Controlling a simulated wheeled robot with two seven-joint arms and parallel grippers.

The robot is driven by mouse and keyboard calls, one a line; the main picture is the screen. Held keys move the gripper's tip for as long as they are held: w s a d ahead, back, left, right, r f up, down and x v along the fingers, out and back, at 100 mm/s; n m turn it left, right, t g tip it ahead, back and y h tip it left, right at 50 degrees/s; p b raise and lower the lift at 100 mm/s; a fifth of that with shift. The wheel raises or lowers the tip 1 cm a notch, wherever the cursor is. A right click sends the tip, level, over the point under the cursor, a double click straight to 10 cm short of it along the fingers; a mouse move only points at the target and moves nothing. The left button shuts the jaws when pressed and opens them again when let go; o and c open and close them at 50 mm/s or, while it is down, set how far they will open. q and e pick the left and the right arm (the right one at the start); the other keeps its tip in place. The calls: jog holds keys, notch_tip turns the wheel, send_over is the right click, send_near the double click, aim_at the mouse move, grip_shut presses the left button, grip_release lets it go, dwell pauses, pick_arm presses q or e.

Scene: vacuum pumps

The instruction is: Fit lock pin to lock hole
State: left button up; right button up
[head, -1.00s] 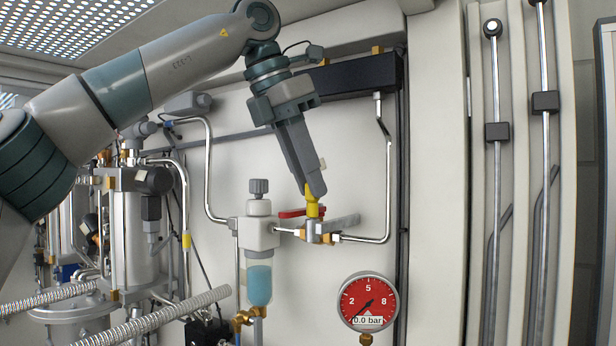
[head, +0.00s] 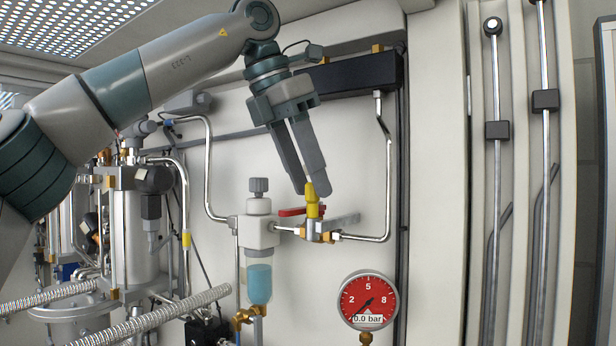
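The yellow lock pin (head: 312,200) stands upright at the valve (head: 316,228), its lower end at the top of the valve body. The lock hole itself is hidden beneath the pin, so I cannot tell how deep the pin sits. My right gripper is not in view.
A filter with a blue bowl (head: 259,283) stands left of the valve. A red gauge (head: 368,301) reading 0.0 bar is below right. A steel pipe (head: 388,180) runs right of the gripper. A pump assembly (head: 125,230) fills the left side.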

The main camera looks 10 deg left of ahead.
pick_arm(q)
jog(key=p+v, duration=0.4)
jog(key=v, duration=0.1)
jog(key=s+a+b, duration=0.4)
jog(key=s+a, duration=0.4)
jog(key=shift+s+a+b, duration=0.25)
jog(key=shift+b, duration=0.05)
jog(key=shift+f, duration=0.1)
dwell(0.4)
jog(key=shift+s+f, duration=0.1)
